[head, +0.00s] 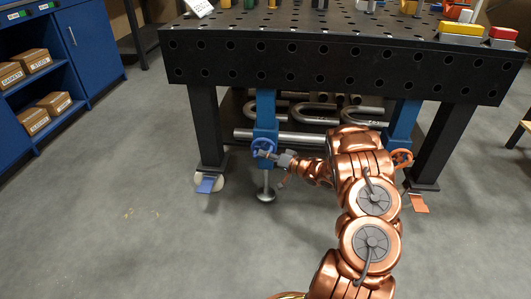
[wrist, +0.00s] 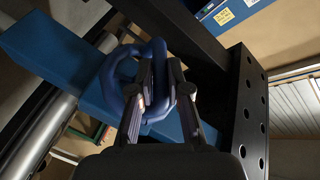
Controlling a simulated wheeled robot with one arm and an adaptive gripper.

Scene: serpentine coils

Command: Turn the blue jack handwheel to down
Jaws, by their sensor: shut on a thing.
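The blue jack handwheel (head: 263,146) is on the front of the left blue jack (head: 265,108) under the black table. In the wrist view it is a thick blue ring (wrist: 110,80) in front of the blue jack column (wrist: 60,55). My gripper (head: 273,154) reaches it from the right. In the wrist view my gripper's fingers (wrist: 160,82) are shut on the ring's rim, and they hide part of it. The jack's round metal foot (head: 267,196) is at floor level below the handwheel. The handwheel's up or down setting cannot be read.
The black perforated table (head: 330,62) stands above, with metal serpentine pipes (head: 300,138) beneath. An orange handwheel (head: 402,158) is on the right jack. A blue pedal (head: 207,185) and an orange pedal (head: 418,203) are near the legs.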

